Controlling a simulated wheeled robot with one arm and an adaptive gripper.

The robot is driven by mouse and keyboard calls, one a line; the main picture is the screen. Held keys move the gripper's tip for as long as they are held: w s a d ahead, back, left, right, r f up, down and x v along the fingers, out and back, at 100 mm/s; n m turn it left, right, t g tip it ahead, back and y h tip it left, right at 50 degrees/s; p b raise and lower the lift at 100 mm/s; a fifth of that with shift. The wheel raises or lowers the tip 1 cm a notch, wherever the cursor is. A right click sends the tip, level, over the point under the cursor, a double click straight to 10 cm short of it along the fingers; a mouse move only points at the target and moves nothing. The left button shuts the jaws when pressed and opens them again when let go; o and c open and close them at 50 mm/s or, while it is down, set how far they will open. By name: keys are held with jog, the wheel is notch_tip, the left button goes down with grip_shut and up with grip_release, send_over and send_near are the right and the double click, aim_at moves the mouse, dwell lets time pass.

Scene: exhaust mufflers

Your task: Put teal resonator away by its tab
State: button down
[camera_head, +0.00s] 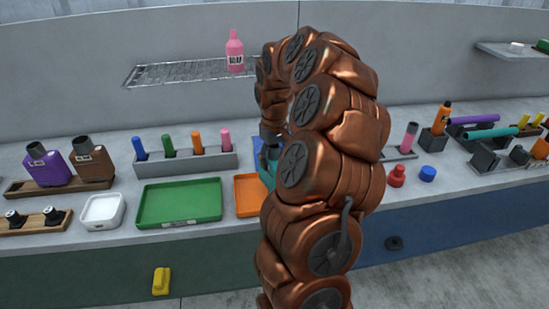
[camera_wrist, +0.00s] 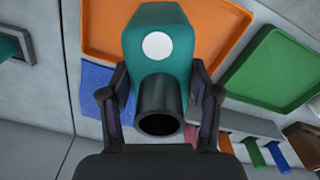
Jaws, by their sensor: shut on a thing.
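The teal resonator (camera_wrist: 150,70) fills the middle of the wrist view, with a white round mark on its face and a dark round pipe end towards me. The fingers of my gripper (camera_wrist: 160,105) are shut on it, one on each side near the pipe end. I cannot make out its tab. In the head view, the resonator (camera_head: 268,168) hangs below my gripper (camera_head: 269,138) beside the orange tray, partly hidden by my arm. I cannot tell whether it touches the surface there.
The orange tray (camera_head: 246,198) and green tray (camera_head: 180,203) lie on the counter. Behind stands a grey rack (camera_head: 186,163) of coloured tubes. A white tray (camera_head: 102,211) and a wooden stand (camera_head: 62,187) with two mufflers are at left. My arm hides the middle right.

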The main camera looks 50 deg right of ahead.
jog(key=shift+c, duration=1.2)
grip_release()
notch_tip(320, 180, up, 11)
jog(key=b, duration=0.3)
jog(key=shift+a+r, duration=0.1)
jog(key=shift+r, duration=0.5)
